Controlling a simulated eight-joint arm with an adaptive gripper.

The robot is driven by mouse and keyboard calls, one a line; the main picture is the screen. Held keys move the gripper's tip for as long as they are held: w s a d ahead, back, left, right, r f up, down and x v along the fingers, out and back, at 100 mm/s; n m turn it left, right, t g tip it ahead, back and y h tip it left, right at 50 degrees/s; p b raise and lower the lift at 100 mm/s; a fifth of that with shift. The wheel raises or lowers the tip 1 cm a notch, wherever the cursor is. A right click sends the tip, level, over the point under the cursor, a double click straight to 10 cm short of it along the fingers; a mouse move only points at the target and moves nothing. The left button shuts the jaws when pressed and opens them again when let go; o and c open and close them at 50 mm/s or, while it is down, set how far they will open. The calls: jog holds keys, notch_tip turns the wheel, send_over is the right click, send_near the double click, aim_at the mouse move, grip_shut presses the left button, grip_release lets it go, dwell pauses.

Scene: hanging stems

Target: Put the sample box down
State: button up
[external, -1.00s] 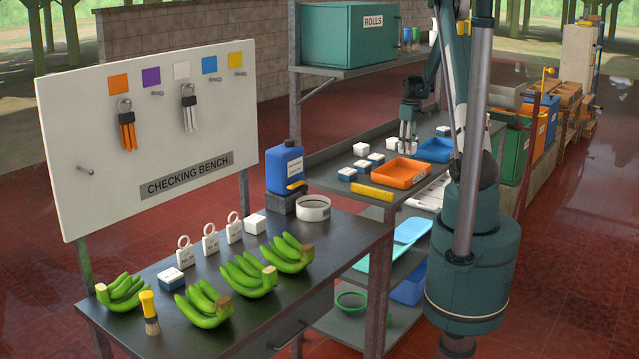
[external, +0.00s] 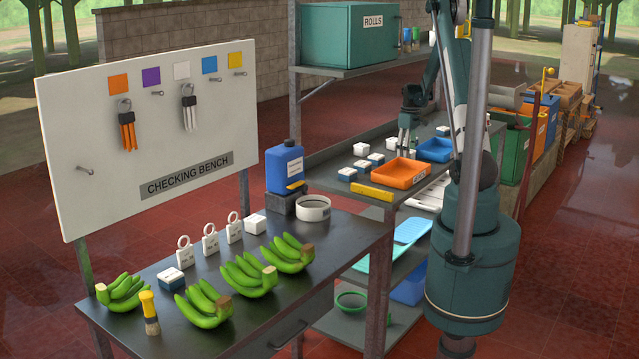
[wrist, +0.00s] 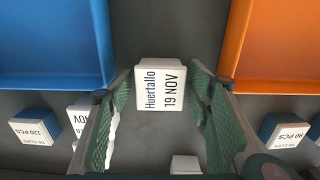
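The sample box (wrist: 161,86) is a white block labelled "Huertallo 19 NOV", seen from above in the wrist view. In the external view my gripper (external: 404,143) points down over the grey shelf, just behind the orange tray (external: 404,182). The box is hard to make out there. Its underside is hidden, so I cannot tell whether it touches the shelf.
A blue tray (wrist: 50,85) lies upper left and the orange tray upper right in the wrist view. White and blue boxes (wrist: 35,130) (wrist: 284,132) stand on both sides of the fingers. Grey shelf surface shows between the trays. A yellow object (external: 372,193) lies on the shelf's front edge.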

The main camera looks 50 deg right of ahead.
jog(key=shift+r, duration=0.1)
dwell(0.3)
notch_tip(320, 180, up, 12)
dwell(0.7)
dwell(0.7)
